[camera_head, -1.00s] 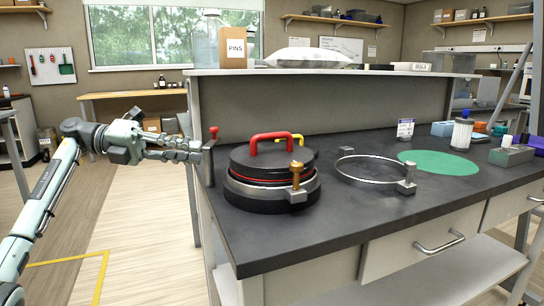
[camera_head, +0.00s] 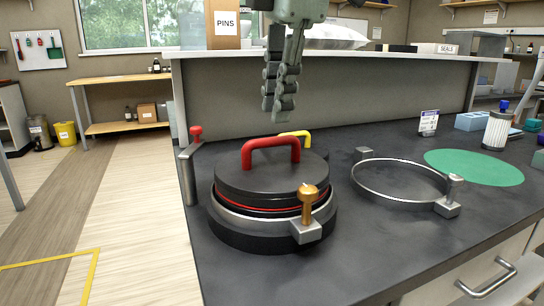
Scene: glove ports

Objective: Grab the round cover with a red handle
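The round cover (camera_head: 243,180) is a black disc with an arched red handle (camera_head: 270,150) on top. It sits upright on a dark round base (camera_head: 245,236) with a metal band, at the front left of the dark counter. A thin red line runs around its side. My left gripper (camera_head: 278,113) hangs fingers-down above and slightly behind the red handle, apart from it, with nothing seen in it. Its fingers overlap in this view, so I cannot tell how far open they are. My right gripper is not in view.
A brass-coloured knob clamp (camera_head: 308,206) stands at the base's front right. A yellow handle (camera_head: 296,135) shows behind the cover. A red-tipped post (camera_head: 189,160) stands at left. A metal ring (camera_head: 398,200) and a green disc (camera_head: 473,167) lie right. A raised shelf (camera_head: 390,54) runs behind.

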